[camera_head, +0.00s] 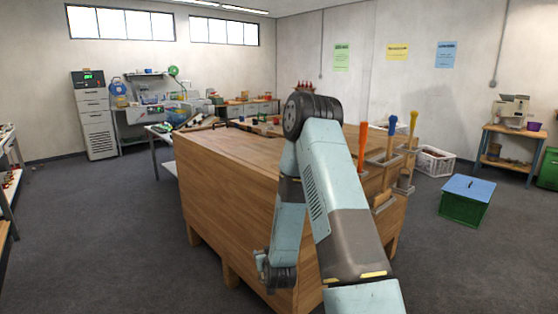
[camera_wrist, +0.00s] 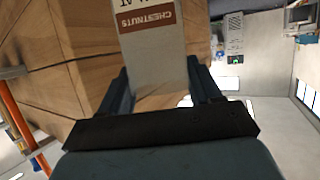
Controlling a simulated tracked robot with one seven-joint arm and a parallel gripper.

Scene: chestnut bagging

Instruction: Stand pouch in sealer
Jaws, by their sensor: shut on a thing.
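My gripper (camera_wrist: 160,80) shows in the wrist view, its two dark fingers on either side of a pale pouch (camera_wrist: 152,55) with a brown label reading CHESTNUTS. It is shut on the pouch, whose far end runs out of the top of the picture. In the head view my arm bends down in front of the wooden bench; the gripper's fingers and the pouch cannot be made out there. I cannot pick out the sealer in either view.
The large wooden bench (camera_head: 230,190) stands close to my arm, with orange (camera_head: 362,145), blue and yellow handled tools at its right. A green bin with a blue lid (camera_head: 468,187) and a white crate (camera_head: 435,162) stand right. Floor at left is clear.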

